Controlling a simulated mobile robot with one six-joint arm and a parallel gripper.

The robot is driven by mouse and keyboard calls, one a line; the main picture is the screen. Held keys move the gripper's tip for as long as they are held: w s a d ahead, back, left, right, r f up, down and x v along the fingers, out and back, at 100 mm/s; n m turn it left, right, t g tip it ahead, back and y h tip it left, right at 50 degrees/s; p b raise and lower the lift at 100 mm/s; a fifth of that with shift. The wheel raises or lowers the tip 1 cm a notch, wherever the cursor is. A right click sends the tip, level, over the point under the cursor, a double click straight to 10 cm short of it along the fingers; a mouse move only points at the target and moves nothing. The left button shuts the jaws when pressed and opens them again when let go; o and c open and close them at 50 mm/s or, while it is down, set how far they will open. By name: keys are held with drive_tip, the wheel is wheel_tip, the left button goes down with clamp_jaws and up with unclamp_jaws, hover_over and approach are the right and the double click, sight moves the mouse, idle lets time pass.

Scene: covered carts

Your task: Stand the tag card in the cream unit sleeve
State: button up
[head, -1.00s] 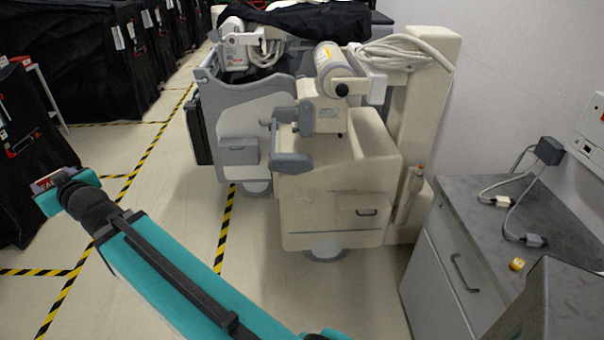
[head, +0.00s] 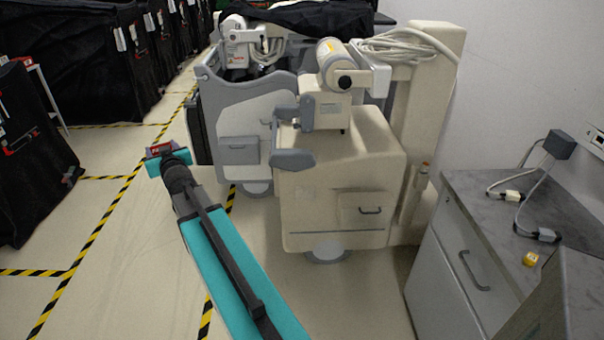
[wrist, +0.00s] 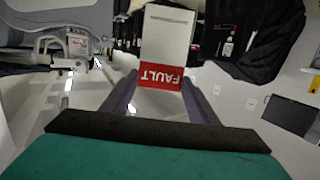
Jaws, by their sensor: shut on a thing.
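My gripper (head: 168,155) is at the end of the teal arm, left of the cream unit (head: 340,170) and well apart from it. It is shut on the tag card (wrist: 166,42), a white card with a red FAULT band. The wrist view shows the card between the two grey-purple fingers, the band nearest the gripper and its lettering upside down. In the head view only a small red part of the card shows.
A grey-and-cream unit (head: 238,110) stands behind, partly under a black cover. Black covered carts (head: 80,65) line the left. A grey counter (head: 500,200) with cables and a small yellow block (head: 531,259) is at the right. Open floor with striped tape (head: 100,225) lies at left.

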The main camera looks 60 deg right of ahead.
drive_tip(key=s+d+f+m+g+h+b, duration=0.1)
drive_tip(key=s+d+f, duration=0.6)
drive_tip(key=d, duration=0.8)
drive_tip(key=s+d+f+m+g+h+b, duration=0.2)
drive_tip(key=s+d+f+b, duration=0.4)
drive_tip(key=d, duration=0.9)
drive_tip(key=s+d+f+m+g+h+b, duration=0.1)
drive_tip(key=s+d+f+m+h+b, duration=0.2)
drive_tip(key=s+d+f, duration=0.7)
drive_tip(key=shift+s+d+f+g+h, duration=0.2)
drive_tip(key=shift+s+d, duration=0.25)
drive_tip(key=shift+d, duration=0.4)
drive_tip(key=shift+s+d+r+g+h, duration=0.1)
drive_tip(key=shift+s+d+h, duration=0.35)
drive_tip(key=shift+d, duration=0.4)
drive_tip(key=shift+s+d+f+g+h, duration=0.15)
drive_tip(key=shift+s+d, duration=0.35)
drive_tip(key=shift+d, duration=0.35)
drive_tip(key=shift+s+d, duration=0.2)
drive_tip(key=shift+s, duration=0.1)
drive_tip(key=shift+f+b, duration=0.2)
drive_tip(key=shift+b, duration=0.2)
drive_tip(key=shift+f+b, duration=2.3)
drive_tip(key=shift+f, duration=0.3)
